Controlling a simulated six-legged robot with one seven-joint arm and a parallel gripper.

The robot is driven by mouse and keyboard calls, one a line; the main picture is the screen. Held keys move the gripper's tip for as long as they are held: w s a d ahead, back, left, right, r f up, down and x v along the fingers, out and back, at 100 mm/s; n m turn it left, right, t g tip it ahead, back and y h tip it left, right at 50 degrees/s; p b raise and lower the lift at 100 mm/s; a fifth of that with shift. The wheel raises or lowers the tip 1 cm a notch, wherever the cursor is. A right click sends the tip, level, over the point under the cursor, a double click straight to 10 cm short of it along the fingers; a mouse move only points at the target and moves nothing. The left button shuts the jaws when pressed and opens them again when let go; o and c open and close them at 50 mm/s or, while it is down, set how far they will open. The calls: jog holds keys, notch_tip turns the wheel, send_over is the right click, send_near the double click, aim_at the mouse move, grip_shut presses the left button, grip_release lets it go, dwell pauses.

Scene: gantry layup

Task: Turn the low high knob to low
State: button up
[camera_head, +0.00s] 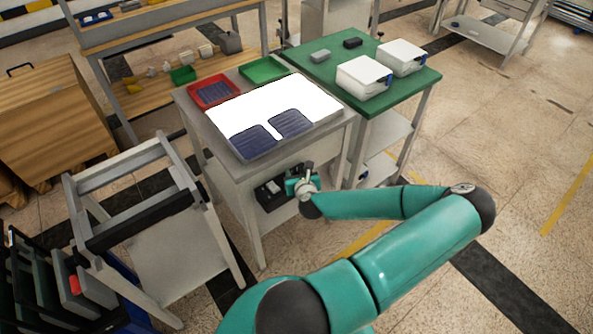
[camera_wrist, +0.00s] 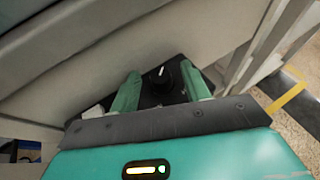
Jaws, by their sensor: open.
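A black control box (camera_head: 268,195) is mounted on the front of the grey table, below its top. It also shows in the wrist view (camera_wrist: 150,98), partly hidden by my fingers. A dark knob (camera_wrist: 178,73) stands on it, with a small white mark beside or on it. The knob's setting and any low or high lettering are too small to read. My gripper (camera_head: 303,187) is at the right part of the box in the head view. In the wrist view my gripper (camera_wrist: 160,72) is open, its two teal fingers on either side of the knob; I cannot tell whether they touch it.
The grey table (camera_head: 230,160) carries a white sheet with dark blue pieces, a red tray (camera_head: 213,90) and a green tray (camera_head: 263,70). A green table (camera_head: 400,90) with white boxes adjoins it. A grey stand (camera_head: 180,250) is close on the left. Floor to the right is clear.

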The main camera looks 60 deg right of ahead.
jog(key=c, duration=1)
jog(key=shift+s+n+t, duration=0.1)
jog(key=shift+n+t, duration=0.2)
jog(key=n+t+y, duration=0.2)
jog(key=n+y, duration=0.1)
jog(key=shift+s+d+t, duration=0.2)
jog(key=shift+d+t, duration=0.1)
jog(key=n+y, duration=0.2)
jog(key=n+t+y, duration=0.1)
jog(key=y, duration=0.1)
jog(key=n+t+y, duration=0.1)
jog(key=n+y, duration=0.1)
jog(key=shift+d+n, duration=0.3)
jog(key=shift+d, duration=0.05)
jog(key=n+y, duration=0.4)
jog(key=y, duration=0.1)
jog(key=shift+w+d+g, duration=0.1)
jog(key=shift+d+g, duration=0.2)
jog(key=shift+d+n+g+y, duration=0.15)
jog(key=shift+n+g+y, duration=0.65)
jog(key=shift+n+y, duration=1.25)
